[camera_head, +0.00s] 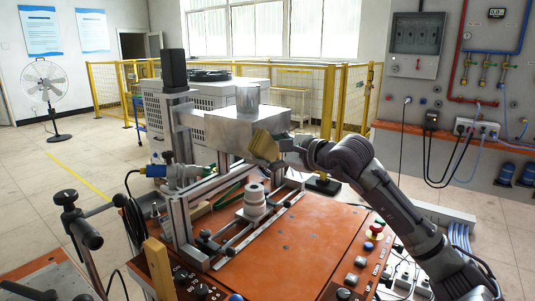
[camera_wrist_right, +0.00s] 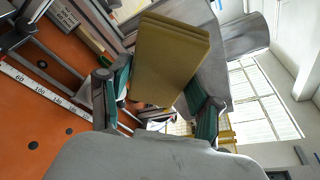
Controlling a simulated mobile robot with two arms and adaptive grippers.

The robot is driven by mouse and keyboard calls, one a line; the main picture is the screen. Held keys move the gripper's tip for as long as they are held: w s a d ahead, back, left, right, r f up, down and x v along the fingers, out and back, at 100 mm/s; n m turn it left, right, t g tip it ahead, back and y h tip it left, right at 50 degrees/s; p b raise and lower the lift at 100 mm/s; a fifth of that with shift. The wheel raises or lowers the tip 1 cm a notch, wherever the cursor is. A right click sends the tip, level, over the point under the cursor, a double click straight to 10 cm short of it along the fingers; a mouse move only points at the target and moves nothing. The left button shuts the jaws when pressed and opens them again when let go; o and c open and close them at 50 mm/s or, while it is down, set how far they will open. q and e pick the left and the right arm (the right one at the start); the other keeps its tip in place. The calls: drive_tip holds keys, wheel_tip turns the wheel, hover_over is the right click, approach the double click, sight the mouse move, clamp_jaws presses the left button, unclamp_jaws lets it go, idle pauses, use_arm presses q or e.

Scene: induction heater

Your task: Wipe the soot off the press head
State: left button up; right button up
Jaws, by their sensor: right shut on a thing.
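The press head (camera_head: 235,134) is a grey metal block with a cylinder (camera_head: 247,98) on top, carried on the upright frame of the press. Its grey metal also shows behind the pad in the wrist view (camera_wrist_right: 214,68). My right gripper (camera_head: 280,145) is shut on a layered yellow-brown pad (camera_head: 265,146), held between its teal fingers in the wrist view (camera_wrist_right: 170,58). The pad is at the right lower front of the press head; I cannot tell whether they touch. I cannot make out soot clearly. My left gripper is not in view.
Under the head, a stacked pale cylindrical piece (camera_head: 254,202) stands by a ruled rail on the orange table (camera_head: 300,245). Buttons and a red emergency stop (camera_head: 375,231) line the table's right side. The press column (camera_head: 184,220) stands left. Yellow fencing (camera_head: 340,95) is behind.

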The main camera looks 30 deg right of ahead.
drive_tip(key=s+b, duration=0.1)
drive_tip(key=s+d+b, duration=0.1)
drive_tip(key=s+b, duration=0.1)
drive_tip(key=shift+s+d+f, duration=0.2)
drive_tip(key=shift+d+f, duration=0.05)
drive_tip(key=shift+s+d+b, duration=0.1)
drive_tip(key=shift+s+b, duration=0.15)
drive_tip(key=shift+b, duration=0.05)
drive_tip(key=shift+s+d+r, duration=0.1)
drive_tip(key=shift+s+r, duration=0.15)
drive_tip(key=shift+s, duration=0.05)
drive_tip(key=s+b, duration=0.1)
drive_tip(key=s+d+b, duration=0.1)
drive_tip(key=b, duration=0.1)
drive_tip(key=shift+s+b, duration=0.3)
drive_tip(key=shift+s, duration=0.05)
